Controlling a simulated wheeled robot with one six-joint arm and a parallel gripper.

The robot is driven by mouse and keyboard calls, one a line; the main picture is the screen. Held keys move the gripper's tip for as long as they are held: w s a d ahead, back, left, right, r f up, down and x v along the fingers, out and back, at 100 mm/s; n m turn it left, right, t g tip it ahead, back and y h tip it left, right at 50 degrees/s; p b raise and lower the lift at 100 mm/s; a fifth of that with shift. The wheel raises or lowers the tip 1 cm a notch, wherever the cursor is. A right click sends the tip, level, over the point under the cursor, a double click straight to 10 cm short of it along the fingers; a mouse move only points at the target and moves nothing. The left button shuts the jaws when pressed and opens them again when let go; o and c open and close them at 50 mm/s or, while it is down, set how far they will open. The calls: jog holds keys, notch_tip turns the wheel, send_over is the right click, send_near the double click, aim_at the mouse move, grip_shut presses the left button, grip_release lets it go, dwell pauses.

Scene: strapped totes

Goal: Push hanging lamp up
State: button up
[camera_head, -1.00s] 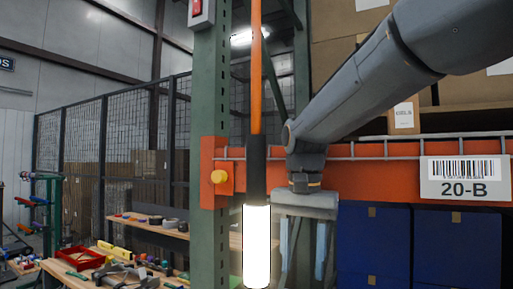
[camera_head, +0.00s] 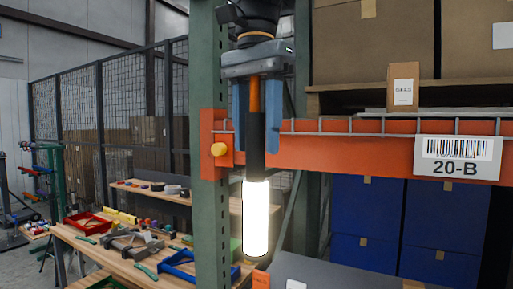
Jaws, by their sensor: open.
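The hanging lamp (camera_head: 256,218) is a glowing white tube with a black handle and an orange cord above it. It hangs upright in the middle of the head view, in front of the green rack post. My gripper (camera_head: 256,140) points down above the lit tube, at the level of the cord and black handle. Its two blue-grey fingers are open, one on each side of the handle, with gaps showing. The upper part of the cord is hidden behind my gripper.
An orange rack beam (camera_head: 365,150) with a 20-B label runs to the right. Blue totes (camera_head: 367,222) stand below it and cardboard boxes (camera_head: 372,45) above. A workbench (camera_head: 110,255) with tools and trays is at left. A green post (camera_head: 210,100) stands just left of the lamp.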

aim_at(255, 187)
jog(key=shift+f, duration=1.45)
jog(key=shift+c, duration=0.3)
grip_shut()
